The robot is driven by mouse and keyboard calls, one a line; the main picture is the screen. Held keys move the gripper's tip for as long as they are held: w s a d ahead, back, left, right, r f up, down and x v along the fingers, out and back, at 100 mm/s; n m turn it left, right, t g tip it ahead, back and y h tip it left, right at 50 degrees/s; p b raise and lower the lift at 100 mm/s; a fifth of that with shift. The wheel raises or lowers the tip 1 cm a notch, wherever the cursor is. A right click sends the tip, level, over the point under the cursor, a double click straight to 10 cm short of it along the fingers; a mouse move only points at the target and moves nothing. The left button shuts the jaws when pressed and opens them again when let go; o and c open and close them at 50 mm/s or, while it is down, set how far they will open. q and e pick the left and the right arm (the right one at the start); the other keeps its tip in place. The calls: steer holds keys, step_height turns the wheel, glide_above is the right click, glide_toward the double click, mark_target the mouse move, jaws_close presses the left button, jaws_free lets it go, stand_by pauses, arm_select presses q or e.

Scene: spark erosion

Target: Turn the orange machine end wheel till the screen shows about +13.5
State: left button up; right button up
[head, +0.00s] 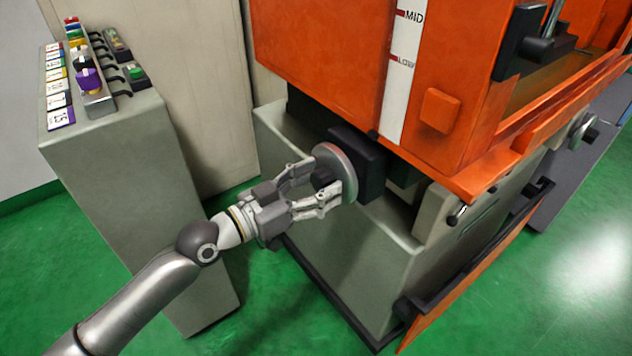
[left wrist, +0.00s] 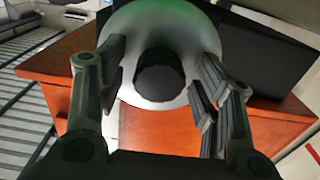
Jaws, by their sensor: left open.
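The orange machine (head: 330,60) fills the upper middle and right of the head view. Its end wheel (head: 338,165) is a round grey metal disc on a black block at the machine's left end. In the left wrist view the wheel (left wrist: 192,38) is a pale disc with a dark round hub (left wrist: 159,75). My left gripper (head: 320,190) is open, with its fingers on either side of the wheel's face. In the left wrist view the fingers (left wrist: 160,90) straddle the hub; I cannot tell whether they touch the wheel. No screen readout is in view. My right gripper is not in view.
A grey pedestal (head: 120,160) with colored knobs and labels (head: 85,75) stands left of the arm. The machine's grey base (head: 340,260) is below the wheel. Another handwheel (head: 580,130) is at far right. Green floor (head: 270,320) is open in front.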

arm_select(q)
steer(key=c, duration=1)
steer(key=shift+n, duration=0.7)
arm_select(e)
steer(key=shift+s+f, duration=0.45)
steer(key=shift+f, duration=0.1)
arm_select(q)
steer(key=o, duration=1)
